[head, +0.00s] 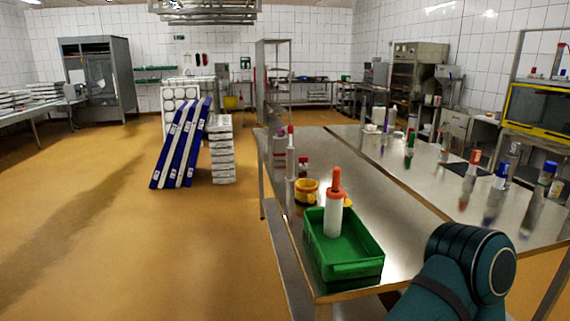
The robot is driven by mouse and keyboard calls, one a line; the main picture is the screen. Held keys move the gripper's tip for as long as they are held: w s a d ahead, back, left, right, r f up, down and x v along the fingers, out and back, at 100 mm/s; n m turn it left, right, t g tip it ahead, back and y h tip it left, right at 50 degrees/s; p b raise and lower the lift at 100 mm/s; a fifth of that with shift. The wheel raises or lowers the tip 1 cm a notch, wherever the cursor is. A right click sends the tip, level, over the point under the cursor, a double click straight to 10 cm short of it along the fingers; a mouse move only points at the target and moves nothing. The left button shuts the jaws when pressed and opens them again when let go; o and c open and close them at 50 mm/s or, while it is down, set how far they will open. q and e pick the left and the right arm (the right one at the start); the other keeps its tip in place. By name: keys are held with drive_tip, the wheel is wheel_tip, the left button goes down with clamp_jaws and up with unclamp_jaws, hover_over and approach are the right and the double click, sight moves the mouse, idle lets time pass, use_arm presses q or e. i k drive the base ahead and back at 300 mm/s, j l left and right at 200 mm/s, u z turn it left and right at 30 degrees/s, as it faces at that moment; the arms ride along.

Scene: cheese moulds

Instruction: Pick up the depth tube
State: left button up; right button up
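No object can be identified for certain as the depth tube. A white cylinder with an orange top (333,210) stands upright in a green tray (345,268) at the near end of a steel table. A tall, slim, pale tube with a red top (291,155) stands farther back, near the table's left edge. Part of my arm shows at the lower right, beside the table. Neither of my grippers is in view.
Several colour-capped bottles line a second steel table (430,170) on the right. Blue-and-white boards (181,145) lean left of the tables.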

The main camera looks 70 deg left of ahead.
sight(290, 177)
drive_tip(key=k+j, duration=0.15)
drive_tip(key=j, duration=0.3)
drive_tip(key=k+j, duration=0.1)
drive_tip(key=j, duration=0.4)
drive_tip(key=k+j, duration=0.15)
drive_tip(key=j, duration=0.3)
drive_tip(key=k+j, duration=0.1)
drive_tip(key=j, duration=0.4)
drive_tip(key=k+j, duration=0.15)
drive_tip(key=j, duration=0.3)
drive_tip(key=k+j, duration=0.1)
drive_tip(key=j, duration=0.35)
drive_tip(key=k+j, duration=0.15)
drive_tip(key=j, duration=0.35)
drive_tip(key=k+j, duration=0.1)
drive_tip(key=j, duration=0.35)
